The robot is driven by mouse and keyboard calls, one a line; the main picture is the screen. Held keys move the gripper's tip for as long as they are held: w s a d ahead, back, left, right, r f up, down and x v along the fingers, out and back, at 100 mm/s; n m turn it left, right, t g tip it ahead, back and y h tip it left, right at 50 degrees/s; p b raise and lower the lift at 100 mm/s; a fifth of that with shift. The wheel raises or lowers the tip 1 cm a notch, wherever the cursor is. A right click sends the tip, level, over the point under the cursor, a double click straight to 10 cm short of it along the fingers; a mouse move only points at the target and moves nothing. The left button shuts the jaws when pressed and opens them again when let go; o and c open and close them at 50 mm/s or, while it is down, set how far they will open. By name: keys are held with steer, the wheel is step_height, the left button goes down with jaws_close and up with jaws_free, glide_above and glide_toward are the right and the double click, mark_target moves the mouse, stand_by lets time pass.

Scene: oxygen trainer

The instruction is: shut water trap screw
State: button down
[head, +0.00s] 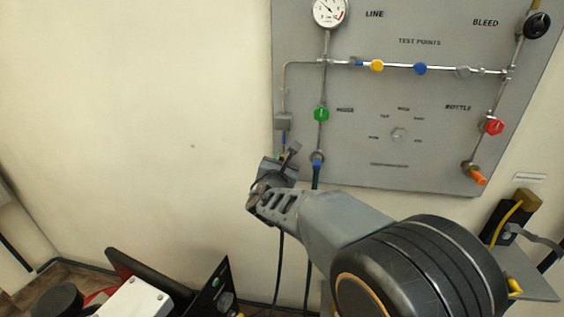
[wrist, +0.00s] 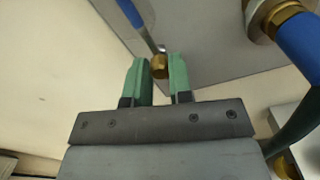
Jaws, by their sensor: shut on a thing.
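My gripper (head: 284,163) is at the lower left edge of the grey panel, below a small grey block (head: 283,121) on the left pipe. In the wrist view, the two green fingers of my gripper (wrist: 160,76) are shut on a small brass screw (wrist: 160,66), one finger on each side of it. The screw sits at the lower end of a thin metal stem with a blue part (wrist: 130,14) above. In the head view the screw is hidden behind my gripper.
The grey panel (head: 360,160) carries a gauge (head: 330,11), a green knob (head: 321,114) and a red knob (head: 494,126). A blue hose fitting (head: 317,160) with a dark hose is close to the right of my gripper; it also shows in the wrist view (wrist: 300,38). The wall at left is bare.

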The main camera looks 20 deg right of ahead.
steer(key=shift+f+b, duration=0.15)
steer(key=shift+b, duration=0.45)
steer(key=shift+m+b, duration=11.7)
steer(key=shift+b, duration=3.5)
steer(key=shift+m, duration=0.3)
steer(key=c, duration=1)
jaws_free()
